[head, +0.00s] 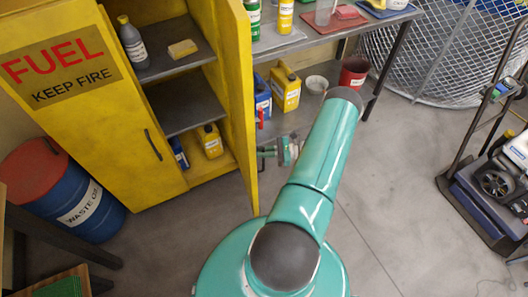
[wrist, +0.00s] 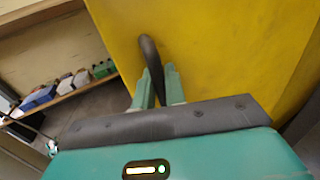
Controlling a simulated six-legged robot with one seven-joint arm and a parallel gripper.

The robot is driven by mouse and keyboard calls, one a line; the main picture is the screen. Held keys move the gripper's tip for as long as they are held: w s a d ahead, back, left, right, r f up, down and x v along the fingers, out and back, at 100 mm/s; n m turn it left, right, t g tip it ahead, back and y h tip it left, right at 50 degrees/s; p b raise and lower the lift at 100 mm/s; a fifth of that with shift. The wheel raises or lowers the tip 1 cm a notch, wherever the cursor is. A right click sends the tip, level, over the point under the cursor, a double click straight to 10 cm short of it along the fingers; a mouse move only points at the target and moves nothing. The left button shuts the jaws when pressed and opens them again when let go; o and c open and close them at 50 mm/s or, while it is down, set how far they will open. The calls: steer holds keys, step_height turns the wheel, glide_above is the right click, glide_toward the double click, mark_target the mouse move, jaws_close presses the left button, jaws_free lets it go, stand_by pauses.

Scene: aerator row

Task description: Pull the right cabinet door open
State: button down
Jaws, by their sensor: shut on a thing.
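The right cabinet door (head: 238,80) of the yellow cabinet stands swung open, seen nearly edge-on in the head view, with the shelves behind it exposed. My gripper (head: 263,153) is at the door's outer side, low down. In the wrist view, my gripper (wrist: 152,88) is shut on the dark curved door handle (wrist: 149,52), with the yellow door face (wrist: 220,60) filling the background. The handle's lower part is hidden between the fingers.
The left door (head: 95,100) is shut and bears a fuel sign. A blue waste oil drum (head: 85,205) stands left. A workbench (head: 300,40) with bottles and jugs is close to the door's right. A cart (head: 485,190) is far right. The middle floor is clear.

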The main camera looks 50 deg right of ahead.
steer(key=c, duration=1.8)
jaws_free()
steer(key=v, duration=1.3)
steer(key=shift+s+d, duration=0.25)
steer(key=shift+s, duration=0.05)
